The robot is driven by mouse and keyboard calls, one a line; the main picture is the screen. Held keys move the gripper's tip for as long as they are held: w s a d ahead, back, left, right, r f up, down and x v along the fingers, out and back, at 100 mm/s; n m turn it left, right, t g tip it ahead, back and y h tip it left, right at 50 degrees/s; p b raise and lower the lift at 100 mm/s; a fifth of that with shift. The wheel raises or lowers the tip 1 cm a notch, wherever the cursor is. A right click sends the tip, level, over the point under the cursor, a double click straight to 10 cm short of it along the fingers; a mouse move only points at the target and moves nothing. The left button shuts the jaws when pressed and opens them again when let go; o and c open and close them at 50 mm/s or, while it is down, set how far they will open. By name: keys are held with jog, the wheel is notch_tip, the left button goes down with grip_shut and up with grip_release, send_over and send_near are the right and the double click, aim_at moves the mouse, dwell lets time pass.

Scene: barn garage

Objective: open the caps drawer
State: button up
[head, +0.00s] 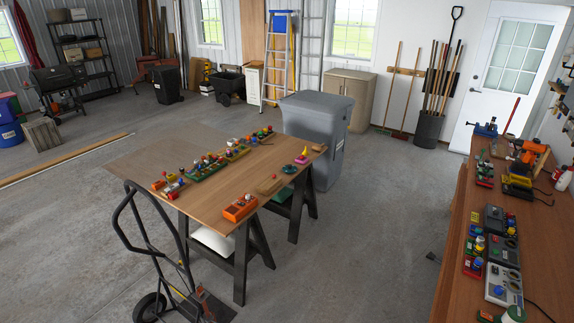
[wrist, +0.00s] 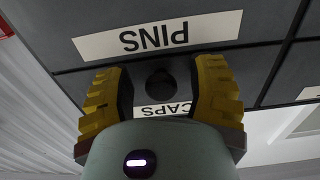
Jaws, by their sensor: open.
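The caps drawer shows in the wrist view as a dark front with a white label reading CAPS (wrist: 163,110), partly hidden by my gripper. A round dark knob (wrist: 160,83) sits beside that label, on the same side of the seam. My gripper (wrist: 160,82) is open, with one yellow finger on each side of the knob and a visible gap to each. The drawer front looks closed, as far as it shows. Neither the drawer nor my gripper shows in the head view.
A neighbouring drawer with an upside-down PINS label (wrist: 158,36) lies across the seam. The head view shows a wooden table (head: 225,187) with small items, a grey bin (head: 318,115), a hand truck (head: 150,240) and a long workbench (head: 455,230). Concrete floor between them is open.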

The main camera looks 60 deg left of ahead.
dwell(0.3)
grip_shut()
dwell(0.4)
